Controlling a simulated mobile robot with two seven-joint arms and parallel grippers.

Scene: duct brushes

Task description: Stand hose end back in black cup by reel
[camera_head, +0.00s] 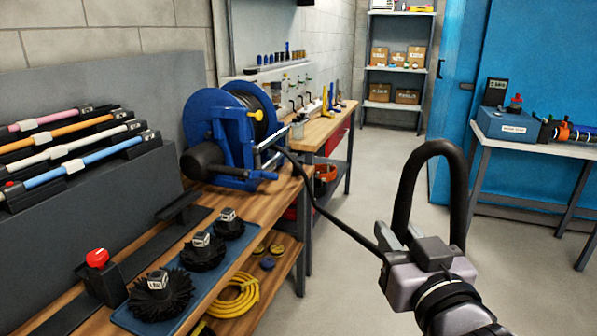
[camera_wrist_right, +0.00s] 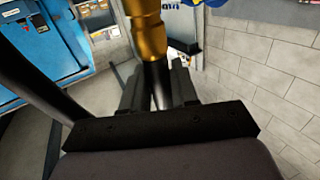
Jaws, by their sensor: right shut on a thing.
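My right gripper (camera_head: 400,245) is in the head view at the lower right, over open floor. It is shut on the black hose (camera_head: 458,185), which runs from the blue reel (camera_head: 218,130) to the gripper and bends in a high loop above it. In the right wrist view the fingers (camera_wrist_right: 158,88) close around the dark hose, and a brass fitting (camera_wrist_right: 147,25) sticks out beyond them. The brass end is not clear in the head view. I cannot make out the black cup near the reel for certain. My left gripper is not in view.
The wooden bench (camera_head: 203,235) carries several black brushes on a blue mat (camera_head: 218,273) and a red button (camera_head: 97,257). Yellow hose (camera_head: 235,300) lies on the lower shelf. A white table (camera_head: 545,144) stands at the right. The floor between is clear.

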